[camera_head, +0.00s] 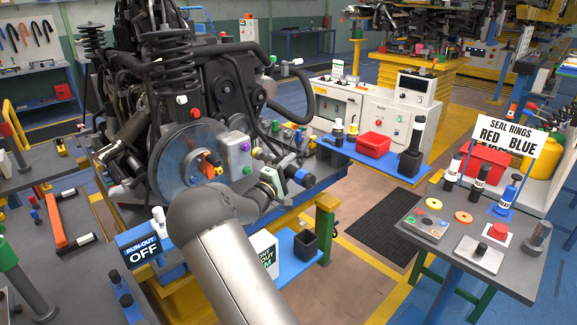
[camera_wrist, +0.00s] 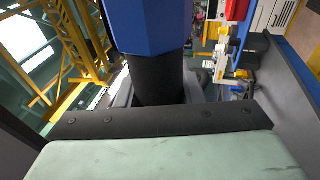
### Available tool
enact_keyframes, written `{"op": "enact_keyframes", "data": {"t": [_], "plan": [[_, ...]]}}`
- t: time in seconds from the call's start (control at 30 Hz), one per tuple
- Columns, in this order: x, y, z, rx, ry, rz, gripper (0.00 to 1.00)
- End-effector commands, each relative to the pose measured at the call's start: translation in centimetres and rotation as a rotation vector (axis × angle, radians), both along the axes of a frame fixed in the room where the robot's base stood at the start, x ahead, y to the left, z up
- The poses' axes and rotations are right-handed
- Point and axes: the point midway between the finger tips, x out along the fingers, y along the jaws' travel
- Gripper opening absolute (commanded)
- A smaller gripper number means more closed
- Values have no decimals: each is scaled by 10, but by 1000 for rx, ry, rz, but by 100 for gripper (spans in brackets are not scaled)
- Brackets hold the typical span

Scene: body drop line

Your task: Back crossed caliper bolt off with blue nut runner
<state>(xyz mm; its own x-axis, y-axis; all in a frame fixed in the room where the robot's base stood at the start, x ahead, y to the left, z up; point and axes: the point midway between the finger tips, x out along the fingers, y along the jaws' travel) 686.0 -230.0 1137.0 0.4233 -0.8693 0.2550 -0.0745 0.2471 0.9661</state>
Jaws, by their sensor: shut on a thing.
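My gripper (camera_head: 285,172) is at the right of the brake assembly, beyond the bend of my arm. It is shut on a blue tool (camera_head: 301,178), apparently the blue nut runner. In the wrist view the tool's blue body (camera_wrist: 153,25) and black neck (camera_wrist: 158,85) stand just beyond the gripper's dark edge and pale green face. The brake disc (camera_head: 178,165) has an orange part (camera_head: 210,158) and a grey caliper block (camera_head: 235,147) at its right. I cannot tell which fastener is the crossed bolt.
A blue shelf (camera_head: 375,160) with a red bin (camera_head: 373,144) stands behind. The right bench (camera_head: 410,237) holds upright tools, rings, buttons and a "SEAL RINGS RED BLUE" sign (camera_head: 507,140). A "RUN-OUT OFF" sign (camera_head: 140,250) is left of my arm. The dark floor mat (camera_head: 388,225) is clear.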

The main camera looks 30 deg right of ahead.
Motion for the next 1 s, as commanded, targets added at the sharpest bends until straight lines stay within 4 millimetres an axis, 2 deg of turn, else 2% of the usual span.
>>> {"op": "enact_keyframes", "data": {"t": [0.03,1.0], "plan": [[-4,-2,7,-2,-5,-2,0],[-81,-25,39,-2,-4,-1,0]]}}
